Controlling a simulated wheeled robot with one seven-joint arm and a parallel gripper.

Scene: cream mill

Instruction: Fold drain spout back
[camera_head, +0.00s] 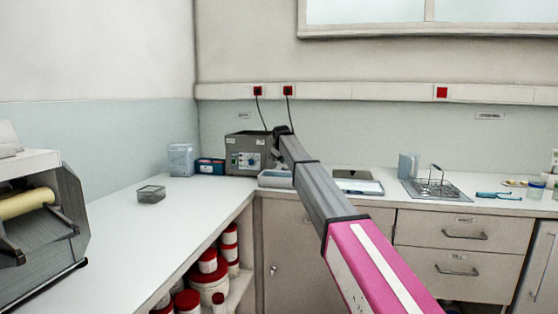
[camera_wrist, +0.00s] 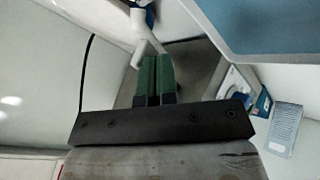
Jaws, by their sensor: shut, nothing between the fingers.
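A grey box-shaped unit (camera_head: 249,152) with a dial and a pale front panel stands at the back corner of the counter. My arm reaches over to it, its dark end close to the unit's top right. My gripper itself cannot be made out in the head view. In the wrist view my gripper (camera_wrist: 153,58) has its two green fingers together, with nothing between them. A pale, bent, spout-like piece (camera_wrist: 146,38) lies just beyond the fingertips. I cannot tell whether they touch. No drain spout can be told apart in the head view, where my arm hides part of the unit.
A wire rack (camera_head: 435,184) and a tray (camera_head: 358,182) lie to the right. Black cables hang behind the unit.

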